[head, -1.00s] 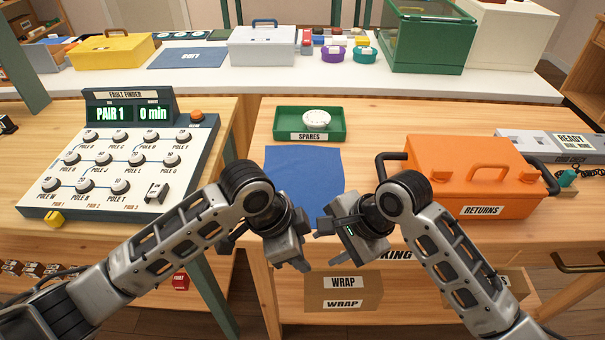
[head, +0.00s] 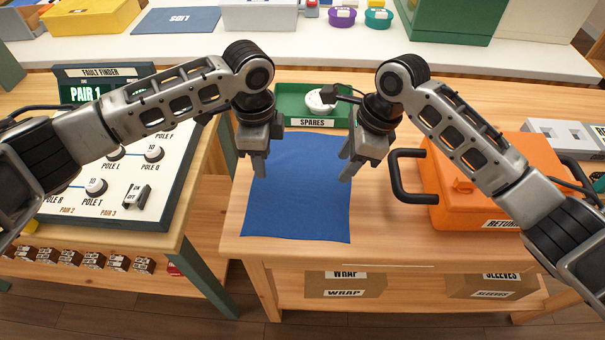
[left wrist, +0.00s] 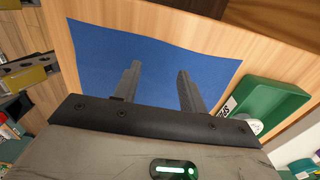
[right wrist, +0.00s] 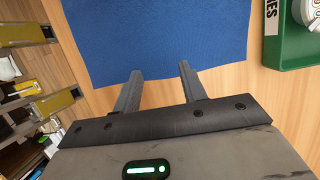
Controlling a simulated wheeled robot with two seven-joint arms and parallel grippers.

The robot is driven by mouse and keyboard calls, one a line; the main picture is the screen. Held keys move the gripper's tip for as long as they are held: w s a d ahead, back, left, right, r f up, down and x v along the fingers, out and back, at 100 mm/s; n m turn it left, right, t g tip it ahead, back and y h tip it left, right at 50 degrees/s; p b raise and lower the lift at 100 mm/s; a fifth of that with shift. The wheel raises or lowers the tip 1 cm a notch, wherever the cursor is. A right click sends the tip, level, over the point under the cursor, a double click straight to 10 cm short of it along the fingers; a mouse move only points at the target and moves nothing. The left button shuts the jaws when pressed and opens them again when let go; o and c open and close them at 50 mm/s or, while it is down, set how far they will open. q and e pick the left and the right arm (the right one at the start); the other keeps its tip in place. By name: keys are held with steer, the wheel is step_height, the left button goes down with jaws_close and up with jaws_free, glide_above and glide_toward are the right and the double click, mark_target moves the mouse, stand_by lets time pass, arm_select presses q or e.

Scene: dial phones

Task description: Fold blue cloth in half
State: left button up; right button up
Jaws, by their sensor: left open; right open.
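The blue cloth (head: 298,195) lies flat and unfolded on the wooden table, in front of the green spares tray. Its near edge is close to the table's front edge. My left gripper (head: 259,170) is open and empty above the cloth's far left part; the cloth (left wrist: 150,55) lies beyond its fingers (left wrist: 158,88) in the left wrist view. My right gripper (head: 347,172) is open and empty above the cloth's right edge. In the right wrist view, its fingers (right wrist: 158,88) point toward the cloth (right wrist: 150,35) and the bare wood beside it.
The green spares tray (head: 290,103) with a white dial (head: 318,103) stands just behind the cloth. An orange returns box (head: 465,185) with a black handle is close on the right. The fault finder panel (head: 110,190) is on the left. Bare wood borders the cloth.

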arm_select(q)
steer(key=shift+f, duration=1.9)
arm_select(e)
steer(key=shift+f, duration=1.9)
arm_select(q)
steer(key=shift+f+b, duration=0.25)
steer(key=shift+b, duration=0.05)
arm_select(e)
steer(key=shift+f, duration=0.25)
arm_select(q)
steer(key=shift+r, duration=0.1)
steer(key=shift+c, duration=0.8)
arm_select(e)
steer(key=shift+r, duration=0.1)
steer(key=shift+c, duration=0.8)
arm_select(q)
jaws_close()
arm_select(e)
jaws_close()
